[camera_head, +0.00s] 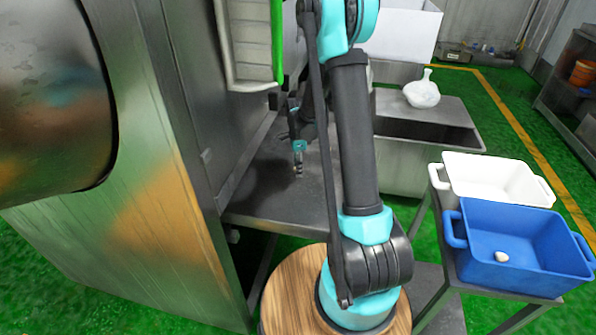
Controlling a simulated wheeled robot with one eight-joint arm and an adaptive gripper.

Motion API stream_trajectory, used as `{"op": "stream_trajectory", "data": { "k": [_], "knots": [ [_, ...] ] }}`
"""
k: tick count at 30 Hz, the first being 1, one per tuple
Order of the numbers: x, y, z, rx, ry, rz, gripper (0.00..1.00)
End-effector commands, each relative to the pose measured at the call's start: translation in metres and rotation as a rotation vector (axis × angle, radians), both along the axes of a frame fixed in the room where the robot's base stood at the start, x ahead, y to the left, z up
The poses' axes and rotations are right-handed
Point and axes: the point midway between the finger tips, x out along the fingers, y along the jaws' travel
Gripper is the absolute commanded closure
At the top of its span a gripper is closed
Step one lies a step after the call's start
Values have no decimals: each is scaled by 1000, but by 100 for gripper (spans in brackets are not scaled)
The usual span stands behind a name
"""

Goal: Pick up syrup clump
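My arm reaches away from me over the steel shelf (285,206) beside the drum machine. My gripper (298,170) points down close above the shelf, partly behind my own arm links. Its fingertips are too small to tell whether they are open or shut. A tiny pale spot shows at the fingertips; I cannot tell whether it is a clump or part of the gripper. A small cream-coloured lump (501,256), possibly a syrup clump, lies on the floor of the blue bin (478,274), well to the right of my gripper.
A large steel drum (50,95) and its housing fill the left. A white bin (500,175) stands behind the blue bin on a stand. A green-edged panel (250,45) hangs near my arm.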

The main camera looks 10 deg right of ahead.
Motion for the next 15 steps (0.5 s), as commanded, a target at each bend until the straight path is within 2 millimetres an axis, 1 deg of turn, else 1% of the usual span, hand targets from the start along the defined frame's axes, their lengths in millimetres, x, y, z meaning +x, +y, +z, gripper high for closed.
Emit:
{"op": "stream_trajectory", "data": {
  "k": [1, 6, 7, 15],
  "knots": [
    [0, 0, 0, 0, 0, 0, 66],
    [0, 0, 0, 0, 0, 0, 87],
    [0, 0, 0, 0, 0, 0, 88],
    [0, 0, 1, 0, 0, 0, 88]
  ]
}}
